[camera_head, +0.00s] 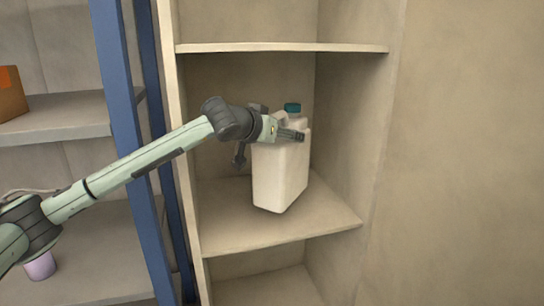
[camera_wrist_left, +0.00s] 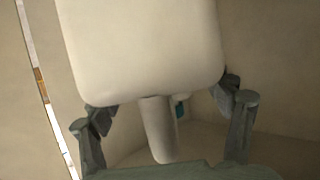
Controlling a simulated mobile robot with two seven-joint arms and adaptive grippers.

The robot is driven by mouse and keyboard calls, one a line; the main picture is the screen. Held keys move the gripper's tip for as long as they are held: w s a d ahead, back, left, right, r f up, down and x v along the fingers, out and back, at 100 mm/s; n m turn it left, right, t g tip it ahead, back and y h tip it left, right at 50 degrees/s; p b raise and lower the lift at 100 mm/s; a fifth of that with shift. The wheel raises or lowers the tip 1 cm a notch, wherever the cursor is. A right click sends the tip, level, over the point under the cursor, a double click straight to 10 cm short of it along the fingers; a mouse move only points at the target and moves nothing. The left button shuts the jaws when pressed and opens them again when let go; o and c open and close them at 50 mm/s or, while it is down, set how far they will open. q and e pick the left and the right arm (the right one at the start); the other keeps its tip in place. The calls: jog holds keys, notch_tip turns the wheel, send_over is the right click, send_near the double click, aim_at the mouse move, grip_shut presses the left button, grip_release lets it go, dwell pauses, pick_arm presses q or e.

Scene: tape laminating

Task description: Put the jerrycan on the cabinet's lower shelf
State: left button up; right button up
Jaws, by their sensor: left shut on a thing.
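A white jerrycan (camera_head: 281,178) with a teal cap (camera_head: 292,107) is inside the beige cabinet, over its lower shelf (camera_head: 235,225). It looks nearly upright with a slight tilt. I cannot tell whether its base touches the shelf. My left gripper (camera_head: 291,134) is at the top of the jerrycan, shut on it. In the left wrist view the jerrycan (camera_wrist_left: 142,50) fills the upper middle, its handle (camera_wrist_left: 160,130) between the two fingers of my left gripper (camera_wrist_left: 168,108). My right gripper is not in view.
The cabinet's upper shelf (camera_head: 280,47) is above the jerrycan. A blue-posted rack (camera_head: 128,130) stands to the left, holding an orange-brown box (camera_head: 10,95) and a lilac cup-like item (camera_head: 40,266). The lower shelf has bare room left of the jerrycan.

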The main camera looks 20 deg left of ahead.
pick_arm(q)
notch_tip(320, 180, down, 6)
jog(key=w+a, duration=0.2)
jog(key=a, duration=0.1)
jog(key=shift+w, duration=0.3)
jog(key=o, duration=1.9)
jog(key=shift+f, duration=0.15)
jog(key=shift+c, duration=0.2)
